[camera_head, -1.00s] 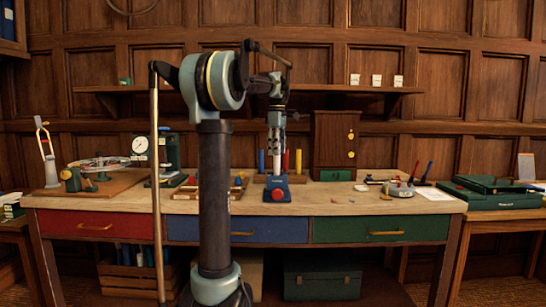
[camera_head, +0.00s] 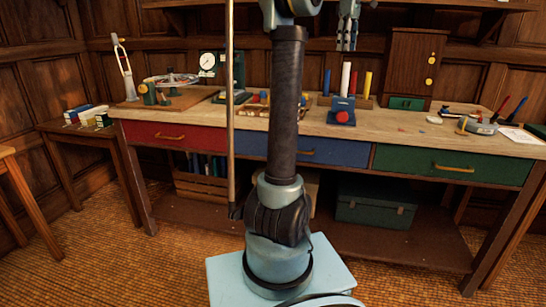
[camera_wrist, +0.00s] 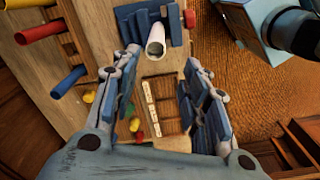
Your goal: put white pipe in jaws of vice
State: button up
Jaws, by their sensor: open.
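The white pipe (camera_head: 346,76) stands upright at the blue vice (camera_head: 341,103), its lower end hidden. In the wrist view the white pipe (camera_wrist: 156,41) appears between the vice's blue jaws (camera_wrist: 133,24), with its open end towards me. The vice's red knob (camera_head: 342,117) faces the front. My gripper (camera_head: 347,38) is above the pipe, apart from it. In the wrist view my gripper (camera_wrist: 155,95) has its fingers spread wide with nothing between them; the pipe lies beyond the fingertips.
Blue (camera_head: 326,82), red (camera_head: 354,84) and yellow (camera_head: 366,84) pipes stand in a rack behind the vice. A wooden tray (camera_wrist: 163,104) with small coloured pieces lies left of the vice in the head view. A wooden cabinet (camera_head: 412,68) stands at the back right.

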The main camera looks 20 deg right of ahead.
jog(key=s+a+f+m, duration=0.1)
jog(key=s+a+f, duration=0.1)
jog(key=a+f, duration=0.45)
jog(key=s+a+f+m, duration=0.1)
jog(key=s+a+f, duration=0.15)
jog(key=a, duration=0.75)
jog(key=s+a+f+m, duration=0.1)
jog(key=a+f, duration=0.5)
jog(key=a, duration=0.2)
jog(key=s+a+f+m, duration=0.1)
jog(key=s+a+f, duration=0.4)
jog(key=f, duration=0.4)
jog(key=s+a+f+m+t, duration=0.1)
jog(key=s+a+f, duration=0.4)
jog(key=f, duration=0.5)
jog(key=s+a+f+m+t, duration=0.1)
jog(key=s+a+f, duration=0.5)
jog(key=s+f, duration=0.2)
jog(key=shift+f+m, duration=0.4)
jog(key=shift+f, duration=0.25)
